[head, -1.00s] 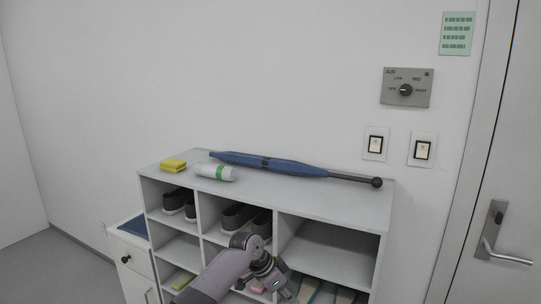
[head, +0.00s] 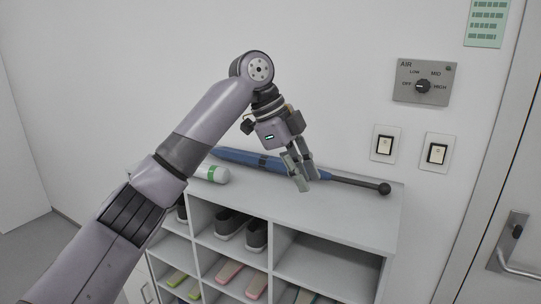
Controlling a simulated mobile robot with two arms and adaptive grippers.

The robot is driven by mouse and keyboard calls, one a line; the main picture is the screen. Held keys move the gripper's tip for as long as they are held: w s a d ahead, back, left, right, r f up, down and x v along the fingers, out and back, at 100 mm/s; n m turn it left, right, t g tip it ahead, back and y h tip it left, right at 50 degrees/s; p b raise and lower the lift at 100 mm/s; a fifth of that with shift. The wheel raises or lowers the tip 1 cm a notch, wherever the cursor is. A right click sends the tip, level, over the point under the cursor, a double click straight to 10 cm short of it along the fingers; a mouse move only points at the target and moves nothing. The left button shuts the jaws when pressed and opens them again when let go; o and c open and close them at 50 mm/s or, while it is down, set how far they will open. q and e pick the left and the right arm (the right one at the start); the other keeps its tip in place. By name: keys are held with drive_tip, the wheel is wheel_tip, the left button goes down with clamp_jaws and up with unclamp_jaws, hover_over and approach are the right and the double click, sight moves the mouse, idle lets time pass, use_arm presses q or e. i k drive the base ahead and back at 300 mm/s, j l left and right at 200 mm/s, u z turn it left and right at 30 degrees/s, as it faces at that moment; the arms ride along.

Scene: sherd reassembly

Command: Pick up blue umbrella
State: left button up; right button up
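The blue umbrella (head: 240,157) lies folded along the back of the shelf top, with its dark shaft and round knob at the right. My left gripper (head: 307,180) is over the right part of the umbrella's blue body, fingers pointing down and hiding a piece of it. The fingers look apart, with a narrow gap showing. Whether they touch the umbrella I cannot tell. The umbrella still lies on the shelf top. My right gripper is not in view.
A white bottle with a green band (head: 213,173) lies left of the umbrella, partly behind my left arm. The white cubby shelf (head: 345,217) holds dark shoes (head: 231,222) and other footwear below. The wall is close behind. The front right of the shelf top is clear.

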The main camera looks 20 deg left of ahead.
sight(272, 164)
drive_tip(key=i, duration=0.9)
